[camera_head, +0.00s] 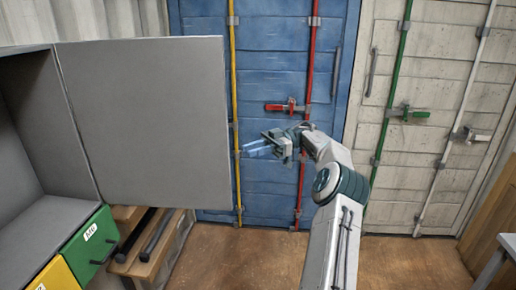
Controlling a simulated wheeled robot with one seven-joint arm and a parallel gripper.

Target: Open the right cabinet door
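The grey cabinet (52,212) stands at the left edge, cut off by the frame. Its right door (145,120) is swung wide open, a flat grey panel reaching out to the right. The open front shows part of an empty grey compartment. No handle shows on the side of the door facing me. My gripper (250,149) is just right of the door's free edge in the picture, pointing left, with a small visible gap to it. Nothing shows in its fingers. The fingers are too small to tell how far apart they are.
Below the compartment are a green drawer (90,244) and a yellow drawer (54,278). A wooden step or pallet (150,262) with dark bars lies under the door. Blue (270,190) and white (425,150) container doors stand behind. A table (498,262) is at lower right. The brown floor between is clear.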

